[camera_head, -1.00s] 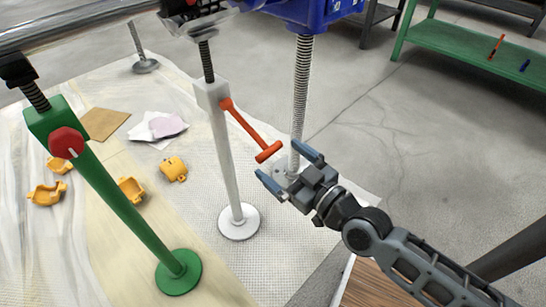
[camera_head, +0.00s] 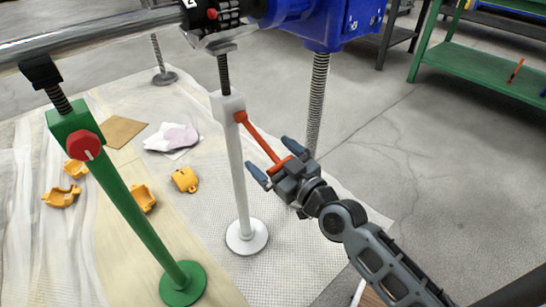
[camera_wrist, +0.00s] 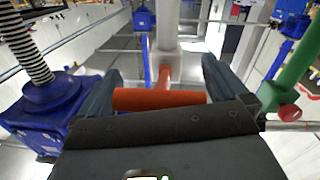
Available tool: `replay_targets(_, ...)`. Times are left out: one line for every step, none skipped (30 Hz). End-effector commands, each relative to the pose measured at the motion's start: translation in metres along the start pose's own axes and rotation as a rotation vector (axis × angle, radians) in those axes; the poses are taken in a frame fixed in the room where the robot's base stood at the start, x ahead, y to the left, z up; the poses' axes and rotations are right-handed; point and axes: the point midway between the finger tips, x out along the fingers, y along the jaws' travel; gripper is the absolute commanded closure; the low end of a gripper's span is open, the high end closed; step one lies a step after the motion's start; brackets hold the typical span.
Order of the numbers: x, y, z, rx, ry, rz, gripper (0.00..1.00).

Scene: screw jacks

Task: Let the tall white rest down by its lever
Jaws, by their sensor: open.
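The tall white rest (camera_head: 238,170) stands upright on its round white foot, with a black screw rising from its top block. Its orange-red lever (camera_head: 256,133) slopes down to the right from that block. My gripper (camera_head: 272,160) is open at the lever's crossbar end. In the wrist view the orange crossbar (camera_wrist: 160,99) lies across the space between my two fingers (camera_wrist: 163,85), which are spread and not shut on it. The white post (camera_wrist: 167,28) shows beyond. The far side of the crossbar is partly hidden by my gripper in the head view.
A green rest (camera_head: 133,212) with a red knob stands to the left. A steel shaft (camera_head: 110,35) and blue machine (camera_head: 330,22) hang above. A threaded rod (camera_head: 317,100) stands behind the lever. Yellow clamps (camera_head: 185,180) and cloths lie on the mat. A green bench (camera_head: 480,70) is far right.

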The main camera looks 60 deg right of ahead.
Motion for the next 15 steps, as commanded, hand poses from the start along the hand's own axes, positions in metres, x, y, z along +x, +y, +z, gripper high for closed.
replay_targets(0.0000,-0.0001,0.0000,0.000,0.000,0.000,0.00)
replay_targets(0.0000,-0.0001,0.0000,0.000,0.000,0.000,0.00)
replay_targets(-0.0001,-0.0001,0.0000,0.000,0.000,0.000,0.00)
replay_targets(-0.0001,-0.0001,0.0000,0.000,0.000,0.000,0.00)
replay_targets(-0.0001,-0.0001,0.0000,0.000,0.000,0.000,0.00)
replay_targets(-0.0001,-0.0001,0.0000,0.000,0.000,0.000,0.04)
replay_targets(-0.0002,-0.0001,0.0000,0.000,0.000,0.000,0.07)
replay_targets(-0.0002,-0.0001,0.0000,0.000,0.000,0.000,0.10)
replay_targets(-0.0002,-0.0002,-0.0001,0.000,0.000,0.000,0.13)
replay_targets(-0.0002,-0.0003,-0.0001,0.000,0.000,-0.001,0.16)
replay_targets(-0.0002,-0.0004,-0.0001,0.000,0.000,-0.001,0.19)
replay_targets(-0.0003,-0.0005,-0.0001,0.000,0.000,-0.001,0.23)
replay_targets(-0.0003,-0.0006,-0.0001,0.000,0.000,-0.001,0.26)
replay_targets(-0.0003,-0.0007,-0.0001,0.000,0.000,-0.001,0.29)
replay_targets(-0.0003,-0.0008,-0.0001,0.000,0.000,-0.002,0.33)
